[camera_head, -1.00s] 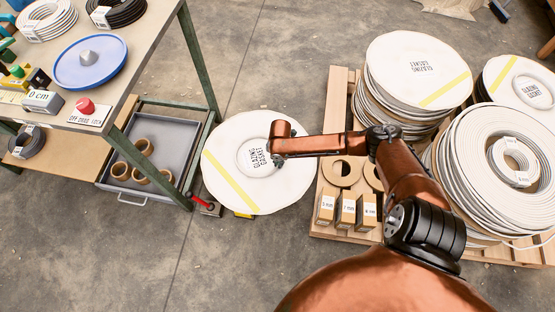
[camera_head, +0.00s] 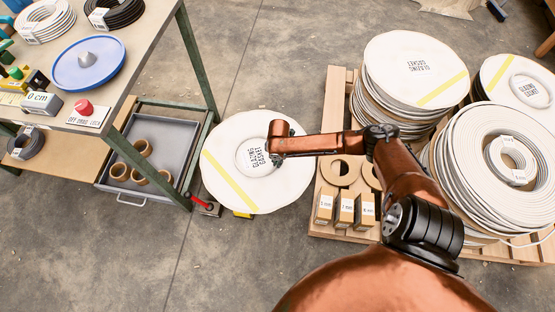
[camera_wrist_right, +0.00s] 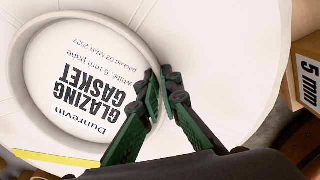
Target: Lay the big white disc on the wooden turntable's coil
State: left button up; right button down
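The big white disc (camera_head: 230,130), with a yellow stripe and printed text, is on the open floor side between the workbench and the pallet. Its raised inner ring and recessed, labelled centre fill much of the right wrist view (camera_wrist_right: 210,35). My right gripper (camera_head: 273,160) is over the right part of the disc's centre. In the right wrist view its fingertips (camera_wrist_right: 162,72) are close together at the inner ring, apparently pinching it. The wooden turntable and its coil do not show; whatever is under the disc is hidden. My left gripper is out of view.
A pallet (camera_head: 330,222) at right carries stacked white discs (camera_head: 405,50), a thick white coil (camera_head: 465,150), and small boxes (camera_head: 345,208). The workbench (camera_head: 130,75) stands at left above a grey drawer (camera_head: 172,157). A red handle (camera_head: 200,202) lies beside the disc. Floor in front is clear.

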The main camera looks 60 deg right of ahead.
dwell(0.6)
jog(key=shift+f, duration=0.7)
dwell(1.0)
jog(key=c, duration=2.1)
grip_release()
jog(key=shift+o, duration=0.4)
jog(key=o, duration=0.4)
